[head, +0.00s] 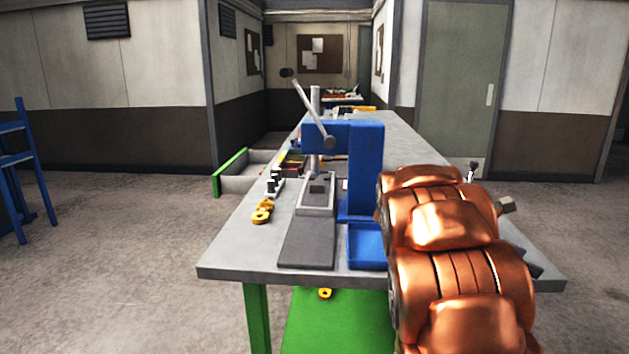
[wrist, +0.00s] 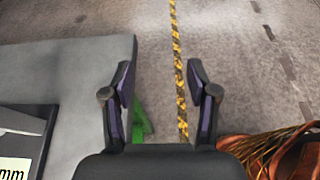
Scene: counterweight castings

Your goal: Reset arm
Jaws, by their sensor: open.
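My gripper (wrist: 159,80) shows in the wrist view with its two dark fingers spread apart and nothing between them. It points down over the floor, just off the edge of the grey bench (wrist: 85,75). In the head view my copper-coloured arm stands at the right and covers part of the bench (head: 235,250). The gripper itself cannot be made out clearly there.
A blue press (head: 366,165) with a lever stands on the bench. A blue tray (head: 367,245) and yellow ring-shaped pieces (head: 262,212) lie near it. In the wrist view, yellow-black floor tape (wrist: 178,60) and copper-coloured strands (wrist: 280,150) show beside the bench.

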